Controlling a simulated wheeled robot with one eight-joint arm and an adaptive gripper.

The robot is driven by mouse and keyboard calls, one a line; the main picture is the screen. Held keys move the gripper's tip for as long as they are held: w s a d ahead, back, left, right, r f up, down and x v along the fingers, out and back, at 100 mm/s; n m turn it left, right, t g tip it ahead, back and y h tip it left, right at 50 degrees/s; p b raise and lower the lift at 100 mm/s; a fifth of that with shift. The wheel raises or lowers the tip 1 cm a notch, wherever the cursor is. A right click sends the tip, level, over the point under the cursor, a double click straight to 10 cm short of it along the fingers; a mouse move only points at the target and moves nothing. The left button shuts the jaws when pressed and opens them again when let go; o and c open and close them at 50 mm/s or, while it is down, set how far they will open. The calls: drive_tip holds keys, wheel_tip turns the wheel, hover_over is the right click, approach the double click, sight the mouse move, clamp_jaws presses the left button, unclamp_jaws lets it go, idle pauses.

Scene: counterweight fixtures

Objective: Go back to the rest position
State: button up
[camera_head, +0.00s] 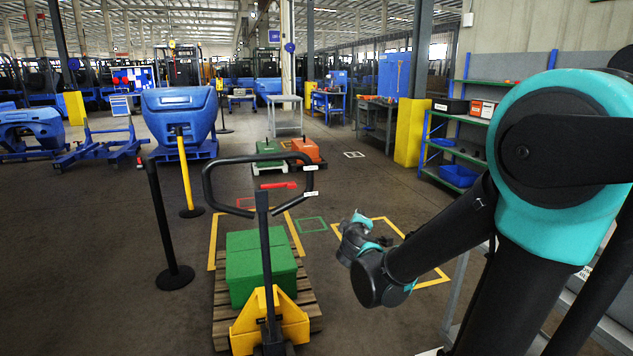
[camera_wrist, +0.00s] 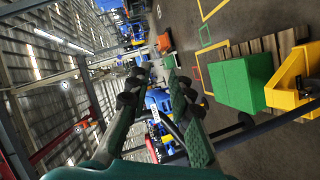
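My gripper (camera_head: 357,225) hangs in the air in the head view, at the end of my black and teal arm, right of the pallet jack. In the wrist view my gripper (camera_wrist: 157,82) shows two dark green fingers with a gap between them. Nothing is held in the gap; only distant background shows through it. The wrist view is turned on its side. The green block (camera_head: 260,268) sits on a wooden pallet (camera_head: 222,315), apart from my gripper. The green block also shows in the wrist view (camera_wrist: 240,83).
A pallet jack with a yellow base (camera_head: 270,325) and a tall black handle (camera_head: 264,230) stands at the pallet. A black post (camera_head: 165,225) is left. Shelves (camera_head: 465,150) stand at right. Yellow floor lines (camera_head: 385,222) mark open floor near my gripper.

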drive_tip(key=s+d+f+m+g+h, duration=0.2)
drive_tip(key=s+d+f+m+g, duration=0.25)
drive_tip(key=s+d+f, duration=0.35)
drive_tip(key=s+f+m+g+y, duration=0.2)
drive_tip(key=s+f, duration=0.3)
drive_tip(key=s, duration=0.3)
drive_tip(key=s+f+m+g+y, duration=0.1)
drive_tip(key=s+f+m+g, duration=0.3)
drive_tip(key=s, duration=0.4)
drive_tip(key=shift+s+f+m+y, duration=0.2)
drive_tip(key=shift+f+m+y, duration=0.2)
drive_tip(key=shift+f+m, duration=0.3)
